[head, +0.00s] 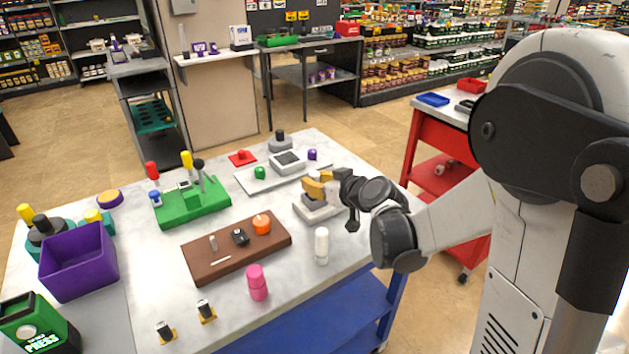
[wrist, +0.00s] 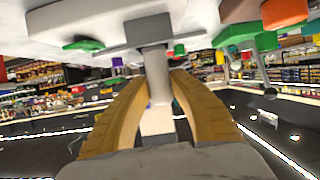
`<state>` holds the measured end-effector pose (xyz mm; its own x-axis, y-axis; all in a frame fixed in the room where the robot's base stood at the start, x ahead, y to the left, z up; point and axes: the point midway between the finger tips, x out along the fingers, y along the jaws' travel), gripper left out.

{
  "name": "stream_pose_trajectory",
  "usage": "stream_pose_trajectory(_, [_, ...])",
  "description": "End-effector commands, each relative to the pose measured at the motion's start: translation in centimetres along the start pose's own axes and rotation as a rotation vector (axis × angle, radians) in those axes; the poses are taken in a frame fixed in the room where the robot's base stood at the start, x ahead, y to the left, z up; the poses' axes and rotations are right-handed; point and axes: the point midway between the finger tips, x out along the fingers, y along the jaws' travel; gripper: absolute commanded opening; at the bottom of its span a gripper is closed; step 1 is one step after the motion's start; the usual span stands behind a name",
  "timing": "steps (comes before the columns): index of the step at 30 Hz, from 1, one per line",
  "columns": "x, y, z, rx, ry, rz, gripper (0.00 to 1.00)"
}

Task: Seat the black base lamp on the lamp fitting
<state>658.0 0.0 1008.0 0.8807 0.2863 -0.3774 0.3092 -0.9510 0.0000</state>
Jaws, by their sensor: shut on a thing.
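My gripper (head: 318,186) is over the right part of the table, with its tan fingers around a pale grey upright piece. In the wrist view, which looks upside down, my gripper (wrist: 155,105) is shut on this pale cylinder, the lamp (wrist: 157,72). In the head view the fitting (head: 317,212) is a low grey block directly below my fingers. I see no black base on the lamp; that part is hidden. I cannot tell whether the lamp is fully seated.
A white bottle (head: 321,246) and a pink bottle (head: 257,283) stand in front of the fitting. A brown tray (head: 205,264) with small parts lies to the left. A green stand (head: 192,205) and a purple bin (head: 78,262) are farther left. A grey plate (head: 262,180) lies behind.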

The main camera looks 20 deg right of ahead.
Motion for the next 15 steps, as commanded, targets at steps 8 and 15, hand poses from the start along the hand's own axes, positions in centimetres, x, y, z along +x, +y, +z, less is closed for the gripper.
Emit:
stream_pose_trajectory(8, [-0.02,0.00,-0.04,0.000,0.000,0.000,0.36])
stream_pose_trajectory(15, [-0.02,0.00,-0.04,0.000,0.000,0.000,0.46])
